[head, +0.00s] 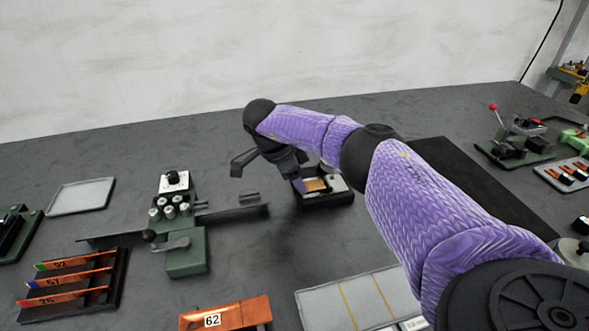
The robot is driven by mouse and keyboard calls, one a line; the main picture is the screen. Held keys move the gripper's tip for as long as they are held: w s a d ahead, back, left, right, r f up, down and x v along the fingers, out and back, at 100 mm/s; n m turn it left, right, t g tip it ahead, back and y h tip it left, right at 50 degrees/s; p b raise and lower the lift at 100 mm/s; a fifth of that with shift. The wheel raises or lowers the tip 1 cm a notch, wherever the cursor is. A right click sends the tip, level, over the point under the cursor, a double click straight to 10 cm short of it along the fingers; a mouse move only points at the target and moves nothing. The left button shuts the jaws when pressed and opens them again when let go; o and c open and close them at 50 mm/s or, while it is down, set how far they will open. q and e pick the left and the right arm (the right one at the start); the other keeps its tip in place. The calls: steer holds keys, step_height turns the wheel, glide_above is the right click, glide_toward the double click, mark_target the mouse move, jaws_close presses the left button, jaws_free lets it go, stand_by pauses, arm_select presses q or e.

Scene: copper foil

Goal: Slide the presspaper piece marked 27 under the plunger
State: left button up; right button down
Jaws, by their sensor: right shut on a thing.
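My right gripper (299,187) is at the small black device (328,200) in the middle of the table. It is shut on a small piece, apparently the presspaper piece; its fingers hide most of it and no number 27 is readable. An orange-tan patch (316,185) shows beside the fingertips, inside the black device. I cannot tell whether it is the held piece or part of the device. A plunger cannot be made out clearly; my wrist and forearm cover the area behind and right of the device. My left gripper is not in view.
A green fixture (187,258) with metal cylinders and a long bar stands left. A black rack (75,290) holds copper strips; a copper piece marked 62 (230,315) lies in front. A grey tray (85,196) is far left, a yellow-lined panel (358,299) in front. Bare table surrounds the device's left front.

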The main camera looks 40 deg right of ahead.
mark_target(317, 185)
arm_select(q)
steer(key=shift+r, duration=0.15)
arm_select(e)
steer(key=shift+s+d, duration=0.25)
steer(key=shift+d, duration=0.1)
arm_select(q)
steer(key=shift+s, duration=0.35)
arm_select(e)
steer(key=shift+d, duration=0.15)
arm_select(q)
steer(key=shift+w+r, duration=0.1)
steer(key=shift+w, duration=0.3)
arm_select(e)
steer(key=shift+s+d, duration=0.2)
arm_select(q)
steer(key=shift+p, duration=0.3)
arm_select(e)
steer(key=shift+d, duration=0.2)
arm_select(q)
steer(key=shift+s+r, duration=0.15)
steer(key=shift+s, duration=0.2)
arm_select(e)
steer(key=shift+s+d, duration=0.2)
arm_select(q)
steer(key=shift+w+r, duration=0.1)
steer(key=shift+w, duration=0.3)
arm_select(e)
steer(key=shift+s+d, duration=0.2)
steer(key=shift+d, duration=0.2)
